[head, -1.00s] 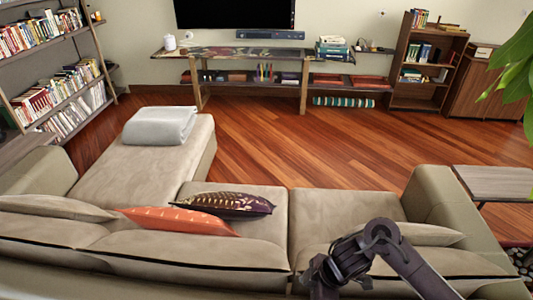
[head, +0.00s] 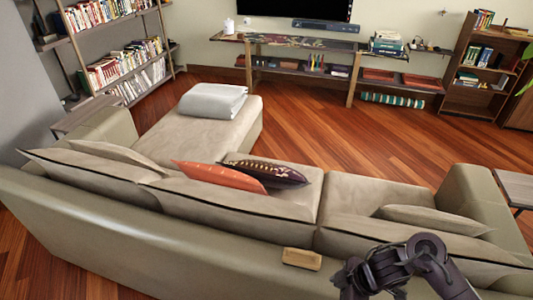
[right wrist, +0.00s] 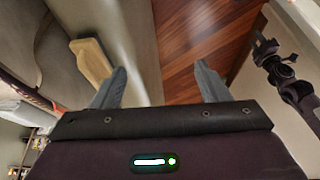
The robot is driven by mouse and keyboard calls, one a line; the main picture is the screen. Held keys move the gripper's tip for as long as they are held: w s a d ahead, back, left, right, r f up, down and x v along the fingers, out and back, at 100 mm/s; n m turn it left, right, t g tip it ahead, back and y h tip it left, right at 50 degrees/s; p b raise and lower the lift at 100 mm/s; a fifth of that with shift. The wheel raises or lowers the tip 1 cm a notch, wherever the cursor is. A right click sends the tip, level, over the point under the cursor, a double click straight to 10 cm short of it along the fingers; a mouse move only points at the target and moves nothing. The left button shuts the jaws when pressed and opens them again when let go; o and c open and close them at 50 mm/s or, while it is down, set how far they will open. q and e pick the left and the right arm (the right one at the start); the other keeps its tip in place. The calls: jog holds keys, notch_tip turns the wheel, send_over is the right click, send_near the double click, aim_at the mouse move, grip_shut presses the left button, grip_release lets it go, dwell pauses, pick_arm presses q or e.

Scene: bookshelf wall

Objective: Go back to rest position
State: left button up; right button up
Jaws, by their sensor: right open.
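My right arm comes in at the bottom right of the head view, and its dark wrist (head: 395,270) hangs in front of the sofa back; its fingers are not clear there. In the right wrist view my right gripper (right wrist: 160,84) is open, with two grey fingers wide apart and nothing between them. A dark jointed arm at the right edge of that view looks like my left arm, with what seems to be my left gripper (right wrist: 264,46) at its end. Its jaws are too small to read. The head view does not show my left gripper.
A tan block (head: 301,258) lies on top of the sofa's (head: 215,238) back, left of my right arm; it also shows in the right wrist view (right wrist: 92,60), beside the left finger. Bare floor (head: 345,145) lies beyond the sofa. A bookshelf (head: 120,62) stands left.

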jog(key=w+a+r+m+t+h, duration=0.1)
jog(key=w+a+r+m+t, duration=0.1)
jog(key=a+r+m+t, duration=0.25)
jog(key=s+d+r+m+g+h, duration=0.25)
jog(key=s+d+r+m, duration=0.25)
jog(key=s+d+m, duration=0.3)
jog(key=s+a+f+g+b, duration=0.1)
jog(key=s+f+b, duration=0.15)
jog(key=f, duration=1.65)
jog(key=s+f+b, duration=0.1)
jog(key=f+b, duration=0.3)
jog(key=f, duration=1.4)
pick_arm(q)
notch_tip(320, 180, down, 12)
jog(key=b, duration=0.5)
jog(key=shift+w, duration=0.15)
pick_arm(e)
jog(key=s+d+f, duration=0.1)
jog(key=s+f, duration=0.8)
jog(key=f, duration=0.2)
jog(key=s+d+f+g, duration=0.1)
jog(key=s+d+f, duration=0.1)
jog(key=s+f, duration=0.8)
notch_tip(320, 180, down, 2)
jog(key=shift+d+f+h, duration=0.2)
jog(key=shift+h, duration=0.25)
